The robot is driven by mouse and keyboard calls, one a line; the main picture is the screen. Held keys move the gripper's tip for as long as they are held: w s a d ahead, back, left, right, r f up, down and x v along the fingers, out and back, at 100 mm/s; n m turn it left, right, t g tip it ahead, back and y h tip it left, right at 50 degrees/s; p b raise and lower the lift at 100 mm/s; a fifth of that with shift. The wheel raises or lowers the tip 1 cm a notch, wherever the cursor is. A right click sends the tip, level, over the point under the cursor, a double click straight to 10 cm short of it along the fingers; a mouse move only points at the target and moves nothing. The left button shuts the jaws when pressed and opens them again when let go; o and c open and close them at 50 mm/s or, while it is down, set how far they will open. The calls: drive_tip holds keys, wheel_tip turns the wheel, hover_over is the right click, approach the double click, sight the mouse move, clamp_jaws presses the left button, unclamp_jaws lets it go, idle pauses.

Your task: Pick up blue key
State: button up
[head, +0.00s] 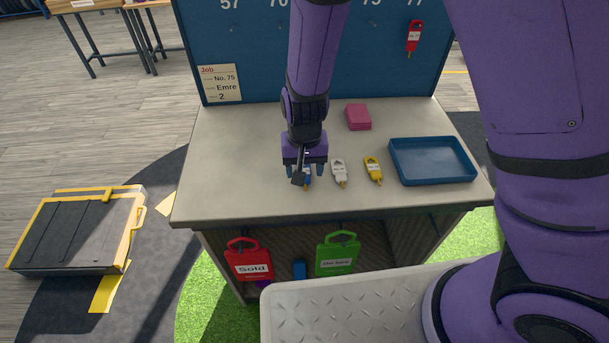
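The blue key (308,182) lies on the grey worktop, mostly hidden under my gripper; only a small blue part and a yellowish tip show. My gripper (304,172) points down right over the blue key, with its fingers on either side of it. The fingers look apart, but whether they touch the key cannot be seen. A white key (339,172) and a yellow key (373,169) lie in a row to the right of the blue key, clear of my gripper.
A blue tray (433,178) stands empty at the right of the worktop (240,170). A pink block (358,117) lies behind the keys. A blue board (250,45) with hooks, a red key (413,37) and a job card (220,84) rises behind. Red (248,262) and green (337,256) tags hang in front.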

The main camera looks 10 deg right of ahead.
wheel_tip(320, 180, down, 4)
drive_tip(key=shift+d+f, duration=0.1)
drive_tip(key=c, duration=1)
drive_tip(key=shift+r, duration=0.2)
